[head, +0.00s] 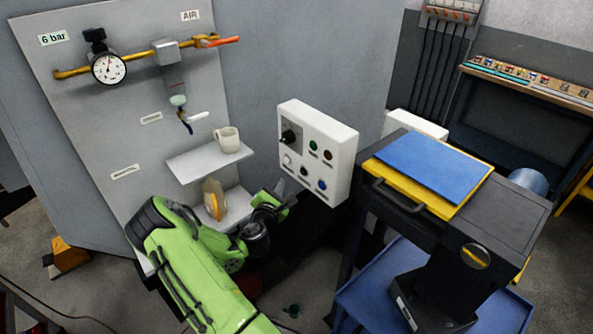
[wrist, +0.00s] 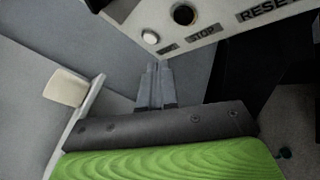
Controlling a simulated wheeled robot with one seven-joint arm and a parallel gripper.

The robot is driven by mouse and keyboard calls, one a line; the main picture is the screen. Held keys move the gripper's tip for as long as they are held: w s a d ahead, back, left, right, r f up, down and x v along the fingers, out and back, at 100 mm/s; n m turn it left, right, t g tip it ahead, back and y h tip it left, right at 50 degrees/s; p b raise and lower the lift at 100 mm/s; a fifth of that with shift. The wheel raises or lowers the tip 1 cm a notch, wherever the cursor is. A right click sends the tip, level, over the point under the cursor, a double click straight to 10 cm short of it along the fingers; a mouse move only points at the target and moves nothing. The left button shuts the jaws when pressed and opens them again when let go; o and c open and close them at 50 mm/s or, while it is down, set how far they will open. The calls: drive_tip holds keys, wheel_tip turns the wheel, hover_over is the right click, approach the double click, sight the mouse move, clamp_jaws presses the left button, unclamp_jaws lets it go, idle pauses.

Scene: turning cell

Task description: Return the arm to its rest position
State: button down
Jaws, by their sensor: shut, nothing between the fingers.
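My green arm reaches up from the bottom of the head view, bent, with my gripper (head: 281,186) just in front of the lower left of the white control box (head: 323,133). In the wrist view my gripper's two fingers (wrist: 155,72) are together, with nothing between them. I cannot tell whether the fingertips touch anything.
An air line with a gauge (head: 109,68) is above. A cart with a blue board (head: 431,167) stands right.

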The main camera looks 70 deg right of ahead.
drive_tip(key=shift+r, duration=0.1)
idle(0.3)
drive_tip(key=w+a+r+m+y, duration=0.1)
drive_tip(key=a+r+m+y, duration=0.35)
drive_tip(key=a, duration=0.45)
drive_tip(key=w+a+r+m+t+y, duration=0.1)
drive_tip(key=w+a+r+m+y, duration=0.15)
drive_tip(key=a+m, duration=0.5)
drive_tip(key=w+a+r+m+y, duration=0.1)
drive_tip(key=a+r+m+y, duration=0.25)
drive_tip(key=a, duration=0.75)
drive_tip(key=s+a+r+n+y, duration=0.1)
drive_tip(key=s+a+r+y, duration=0.2)
drive_tip(key=a, duration=0.6)
drive_tip(key=s+a+r+n+t+y, duration=0.1)
drive_tip(key=s+a+r+n+y, duration=0.1)
drive_tip(key=s+a, duration=0.6)
drive_tip(key=shift+a+r+t+y, duration=0.3)
drive_tip(key=shift+a+r+y, duration=0.2)
drive_tip(key=shift+a+y, duration=0.05)
drive_tip(key=shift+s, duration=0.1)
